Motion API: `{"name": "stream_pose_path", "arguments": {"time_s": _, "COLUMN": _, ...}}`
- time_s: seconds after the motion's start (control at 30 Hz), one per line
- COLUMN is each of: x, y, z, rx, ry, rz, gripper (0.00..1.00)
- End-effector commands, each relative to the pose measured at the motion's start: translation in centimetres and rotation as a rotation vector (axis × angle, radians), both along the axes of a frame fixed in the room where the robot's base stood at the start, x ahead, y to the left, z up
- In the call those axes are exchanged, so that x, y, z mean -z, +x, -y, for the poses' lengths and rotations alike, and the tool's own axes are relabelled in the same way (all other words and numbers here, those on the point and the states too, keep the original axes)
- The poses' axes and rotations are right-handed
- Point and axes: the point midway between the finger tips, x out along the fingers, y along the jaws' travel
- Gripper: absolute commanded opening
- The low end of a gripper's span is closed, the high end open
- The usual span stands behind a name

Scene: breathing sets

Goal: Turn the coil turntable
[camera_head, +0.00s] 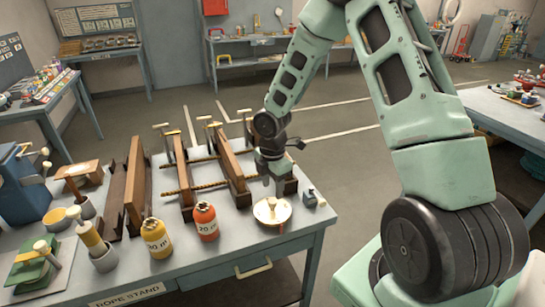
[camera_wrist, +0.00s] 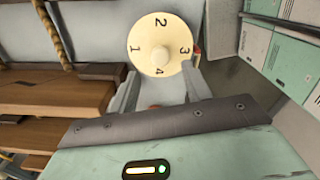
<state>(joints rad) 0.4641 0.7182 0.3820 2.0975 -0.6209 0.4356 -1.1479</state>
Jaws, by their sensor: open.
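The coil turntable (camera_head: 272,211) is a round cream disc near the front right corner of the bench. In the wrist view the turntable (camera_wrist: 147,38) shows the numbers 1 to 4 around a pale central knob (camera_wrist: 160,57). My gripper (camera_head: 274,192) points down over the disc. In the wrist view my gripper (camera_wrist: 161,72) is open. Its two fingertips lie to either side of the knob's lower side in the picture, with nothing held between them. I cannot tell whether they touch the disc.
Yellow (camera_head: 156,238) and orange (camera_head: 205,221) bottles stand left of the turntable. Wooden rope frames (camera_head: 228,158) rise behind them. A small dark bottle (camera_head: 309,198) stands close on the right, near the bench edge.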

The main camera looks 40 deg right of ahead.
Motion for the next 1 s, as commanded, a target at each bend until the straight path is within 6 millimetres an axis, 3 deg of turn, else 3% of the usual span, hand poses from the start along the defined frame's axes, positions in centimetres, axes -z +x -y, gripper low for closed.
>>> {"name": "stream_pose_path", "arguments": {"time_s": 0.3, "x": -7.6, "y": 0.1, "z": 0.1, "rx": 0.003, "ry": -0.002, "rz": 0.005, "gripper": 0.48}}
{"name": "stream_pose_path", "arguments": {"time_s": 0.5, "x": -11.0, "y": 0.1, "z": 0.1, "rx": 0.001, "ry": -0.002, "rz": 0.004, "gripper": 0.48}}
{"name": "stream_pose_path", "arguments": {"time_s": 0.7, "x": -12.4, "y": 0.0, "z": 0.0, "rx": 0.0, "ry": -0.001, "rz": 0.001, "gripper": 0.48}}
{"name": "stream_pose_path", "arguments": {"time_s": 1.0, "x": -12.5, "y": 0.0, "z": 0.0, "rx": 0.0, "ry": 0.0, "rz": 0.0, "gripper": 0.48}}
